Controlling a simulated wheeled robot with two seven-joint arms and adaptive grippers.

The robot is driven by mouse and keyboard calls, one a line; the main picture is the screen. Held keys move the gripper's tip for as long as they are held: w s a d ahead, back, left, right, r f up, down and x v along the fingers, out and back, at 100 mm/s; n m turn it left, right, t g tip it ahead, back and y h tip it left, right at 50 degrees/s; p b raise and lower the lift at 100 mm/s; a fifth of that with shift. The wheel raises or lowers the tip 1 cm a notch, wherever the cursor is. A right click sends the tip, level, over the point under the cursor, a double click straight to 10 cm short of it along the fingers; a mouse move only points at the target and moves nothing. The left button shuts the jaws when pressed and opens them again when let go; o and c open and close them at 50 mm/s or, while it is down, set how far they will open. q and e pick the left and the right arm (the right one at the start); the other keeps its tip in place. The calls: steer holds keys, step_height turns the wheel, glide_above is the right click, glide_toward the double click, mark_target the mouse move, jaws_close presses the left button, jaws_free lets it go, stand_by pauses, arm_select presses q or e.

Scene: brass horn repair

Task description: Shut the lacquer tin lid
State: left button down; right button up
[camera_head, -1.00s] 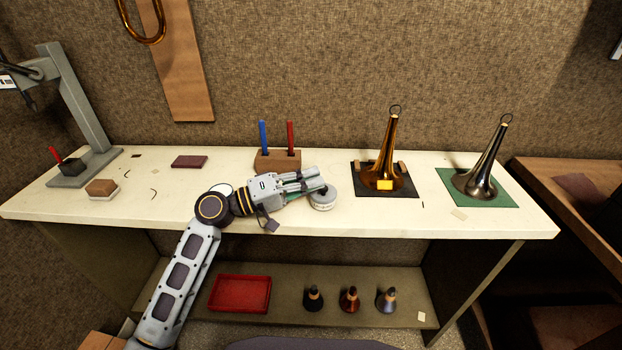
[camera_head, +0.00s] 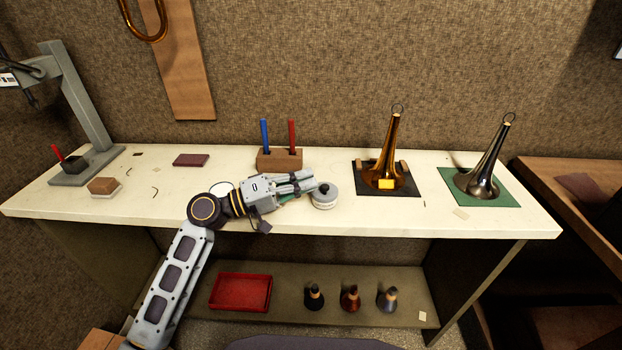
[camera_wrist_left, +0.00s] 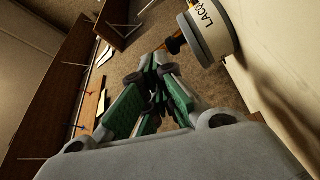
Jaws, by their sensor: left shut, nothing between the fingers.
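The lacquer tin (camera_head: 325,203) is a small round pale tin near the front edge of the bench. Its grey lid with a dark knob (camera_head: 324,187) lies on top and looks about level; I cannot tell how tightly it sits. In the left wrist view the tin (camera_wrist_left: 212,30), with part of its label showing, is at the top right. My left gripper (camera_head: 308,183) is shut and empty, just left of the tin's top. Its green-padded fingers (camera_wrist_left: 158,72) come together below and left of the tin in the wrist view. My right gripper is not in view.
A wooden block (camera_head: 279,160) with a blue and a red stick stands behind the gripper. A brass horn bell (camera_head: 384,160) on a dark mat and a dark bell (camera_head: 484,170) on a green mat stand to the right. The bench (camera_head: 400,222) is clear right of the tin.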

arm_select(q)
steer(key=v, duration=1)
stand_by(0.6)
